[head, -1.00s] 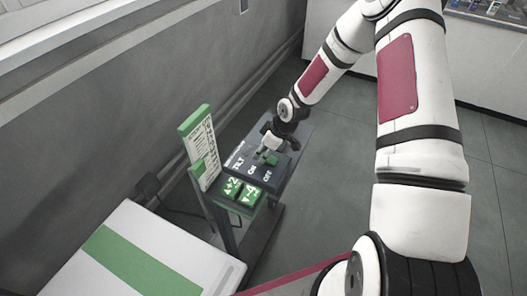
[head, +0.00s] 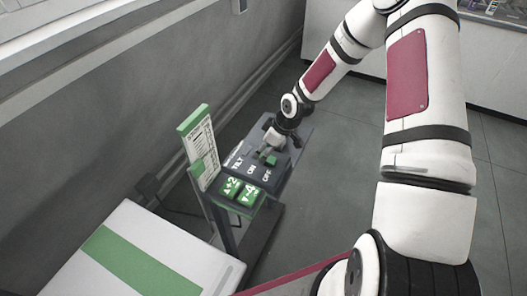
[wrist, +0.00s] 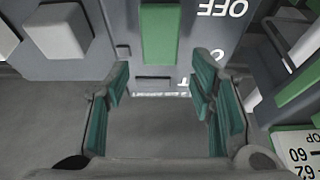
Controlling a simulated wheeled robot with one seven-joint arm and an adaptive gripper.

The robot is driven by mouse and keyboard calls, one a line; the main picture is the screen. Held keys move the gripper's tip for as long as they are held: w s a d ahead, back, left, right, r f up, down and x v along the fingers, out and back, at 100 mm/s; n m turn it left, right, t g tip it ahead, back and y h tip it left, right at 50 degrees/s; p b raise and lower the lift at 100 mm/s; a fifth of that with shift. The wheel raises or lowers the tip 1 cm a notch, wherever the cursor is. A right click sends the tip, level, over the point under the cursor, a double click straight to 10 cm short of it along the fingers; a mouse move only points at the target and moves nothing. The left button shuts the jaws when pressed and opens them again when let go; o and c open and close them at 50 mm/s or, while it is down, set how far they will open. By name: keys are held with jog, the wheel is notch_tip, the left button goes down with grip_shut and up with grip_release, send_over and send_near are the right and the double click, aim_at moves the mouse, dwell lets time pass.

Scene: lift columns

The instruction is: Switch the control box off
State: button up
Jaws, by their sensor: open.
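The control box (head: 240,160) is a dark grey panel on a stand, with white ON and OFF lettering. A green switch handle (head: 271,160) sits on it beside the lettering. In the wrist view the green handle (wrist: 160,35) stands between and just beyond my fingertips, next to the upside-down OFF lettering. A second word is mostly hidden by my right finger. My gripper (head: 266,147) is over the box, close to the handle. In the wrist view my gripper (wrist: 163,75) has its teal-padded fingers apart with nothing between them. I cannot tell whether a finger touches the handle.
Green arrow buttons (head: 240,190) sit on the near part of the panel. An upright green-and-white scale sign (head: 197,150) stands at its left. A white box with a green stripe (head: 140,262) is in front. The wall is at left; open floor (head: 330,190) is at right.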

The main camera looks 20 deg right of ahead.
jog(key=v, duration=1)
jog(key=shift+d, duration=0.1)
notch_tip(320, 180, up, 11)
jog(key=m+h, duration=0.2)
jog(key=h, duration=0.2)
send_over(276, 162)
jog(key=s+d, duration=0.1)
jog(key=s, duration=0.5)
jog(key=s+r+m+h, duration=0.1)
jog(key=s+r+m, duration=0.1)
jog(key=s+r, duration=0.45)
jog(key=s+a+r+m+t+y, duration=0.1)
jog(key=s+a+r+m, duration=0.1)
jog(key=s+r, duration=0.4)
jog(key=s+a+r+m+t, duration=0.1)
jog(key=s+a+r+m, duration=0.2)
jog(key=s+r, duration=0.3)
jog(key=shift+s+a+y, duration=0.25)
jog(key=shift+s+y, duration=0.15)
jog(key=shift+s, duration=0.7)
